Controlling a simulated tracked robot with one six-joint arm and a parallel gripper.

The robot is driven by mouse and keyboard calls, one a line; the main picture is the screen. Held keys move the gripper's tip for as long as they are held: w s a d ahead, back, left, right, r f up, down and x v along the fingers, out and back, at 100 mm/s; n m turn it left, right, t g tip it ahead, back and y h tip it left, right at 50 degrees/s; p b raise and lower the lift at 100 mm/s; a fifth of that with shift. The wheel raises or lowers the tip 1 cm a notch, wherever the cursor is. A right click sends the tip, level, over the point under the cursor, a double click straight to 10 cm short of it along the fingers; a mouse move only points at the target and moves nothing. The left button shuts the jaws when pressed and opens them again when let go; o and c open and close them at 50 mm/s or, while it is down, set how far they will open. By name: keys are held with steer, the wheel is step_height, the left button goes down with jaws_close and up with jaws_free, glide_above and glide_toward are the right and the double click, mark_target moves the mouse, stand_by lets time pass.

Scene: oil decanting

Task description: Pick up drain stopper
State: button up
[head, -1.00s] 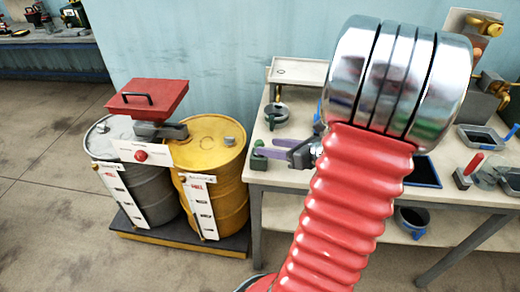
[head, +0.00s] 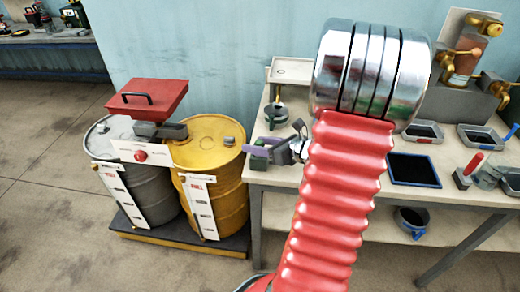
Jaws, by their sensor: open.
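My gripper (head: 264,146) is over the left end of the workbench, its purple fingers apart and pointing left. A small dark block with green on it (head: 258,160) sits at the bench's left edge, just below the fingertips and partly covered by them. I cannot tell which small thing is the drain stopper. No object shows clearly between the fingers. My red ribbed arm hides the middle of the bench.
A yellow drum (head: 215,170) and a grey drum (head: 130,180) stand left of the workbench (head: 420,193), with a red box (head: 150,97) above them. A blue-rimmed black tray (head: 413,170), tools and brass-fitted equipment (head: 465,60) occupy its right side.

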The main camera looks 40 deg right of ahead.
steer(key=shift+x, duration=1.95)
steer(key=shift+c, duration=0.3)
steer(key=c, duration=1.1)
steer(key=shift+c, duration=0.2)
step_height(320, 180, up, 10)
